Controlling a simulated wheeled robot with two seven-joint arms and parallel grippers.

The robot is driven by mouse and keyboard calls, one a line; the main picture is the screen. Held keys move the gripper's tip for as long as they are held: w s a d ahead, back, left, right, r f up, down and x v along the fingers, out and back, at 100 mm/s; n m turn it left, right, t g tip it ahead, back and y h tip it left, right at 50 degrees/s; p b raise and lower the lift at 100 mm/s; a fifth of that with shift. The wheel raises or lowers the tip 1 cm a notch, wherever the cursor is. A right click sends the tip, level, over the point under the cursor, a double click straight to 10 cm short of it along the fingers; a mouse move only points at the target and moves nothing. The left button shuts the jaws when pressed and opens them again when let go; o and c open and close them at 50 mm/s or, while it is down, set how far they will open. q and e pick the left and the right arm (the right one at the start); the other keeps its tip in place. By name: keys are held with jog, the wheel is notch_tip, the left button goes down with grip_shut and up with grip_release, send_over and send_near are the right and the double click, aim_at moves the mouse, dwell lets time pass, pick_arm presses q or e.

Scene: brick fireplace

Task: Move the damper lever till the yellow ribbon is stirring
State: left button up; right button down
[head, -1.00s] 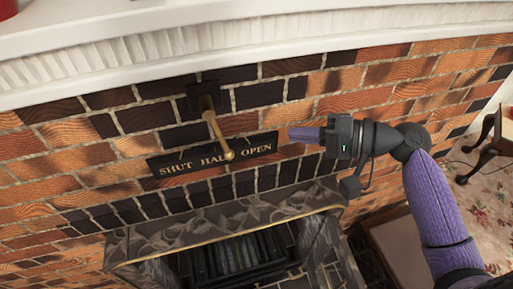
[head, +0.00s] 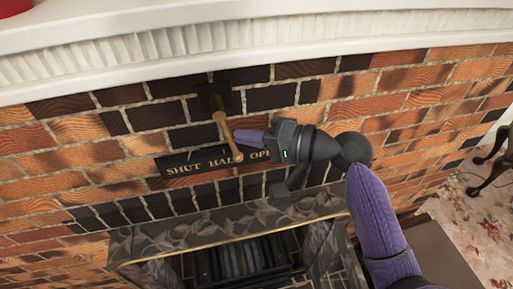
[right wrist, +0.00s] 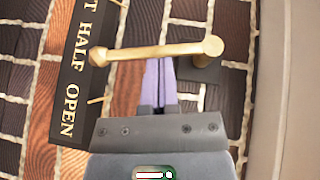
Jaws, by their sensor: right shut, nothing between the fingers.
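The brass damper lever (head: 225,130) hangs from a dark wall mount (head: 215,97), its knob over the HALF mark of the black plate (head: 180,171) lettered SHUT, HALF, OPEN. The lever also shows in the right wrist view (right wrist: 150,52), lying across the picture. My right gripper (head: 240,136) is shut and empty, with its purple fingers on the OPEN side of the lever. In the right wrist view the fingertips (right wrist: 158,62) reach the lever's edge; I cannot tell whether they touch. My left gripper is not in view. I see no yellow ribbon.
The white mantel (head: 260,45) runs above the brick wall. Below the plate is the stone fireplace surround (head: 150,243) with a dark grate (head: 240,258). A wooden furniture leg (head: 490,160) stands on the flowered carpet at right.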

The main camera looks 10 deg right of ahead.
jog(key=shift+a+f+m+t+y+b, duration=0.45)
jog(key=shift+a+m+y+b, duration=0.2)
jog(key=shift+y+b, duration=0.25)
